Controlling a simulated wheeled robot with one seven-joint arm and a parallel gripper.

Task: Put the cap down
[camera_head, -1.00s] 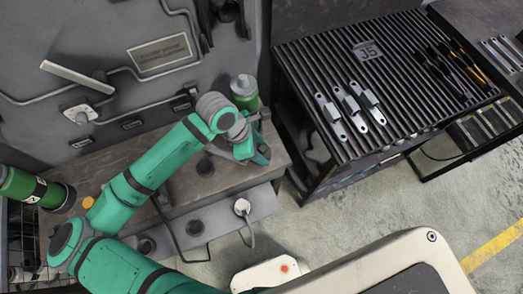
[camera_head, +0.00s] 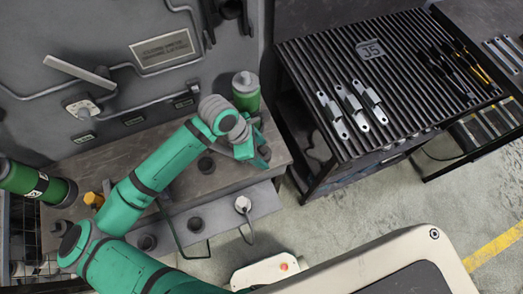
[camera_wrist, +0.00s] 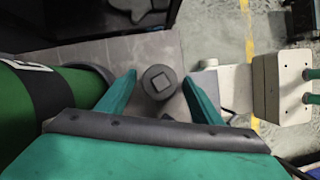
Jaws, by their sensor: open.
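A round grey cap (camera_wrist: 158,82) with a square mark on its top shows in the wrist view, between the two green fingers of my gripper (camera_wrist: 160,95). Gaps show between the cap and both fingers, so the jaws are open around it. Whether the cap rests fully on the surface below cannot be told. In the head view my gripper (camera_head: 260,154) is over the right end of the grey bench (camera_head: 185,178); the cap is not discernible there.
A green bottle (camera_head: 246,88) with a grey top stands just behind my gripper. A large green cylinder (camera_wrist: 45,110) is close at left in the wrist view. A slatted table (camera_head: 325,65) with metal brackets (camera_head: 357,107) stands to the right.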

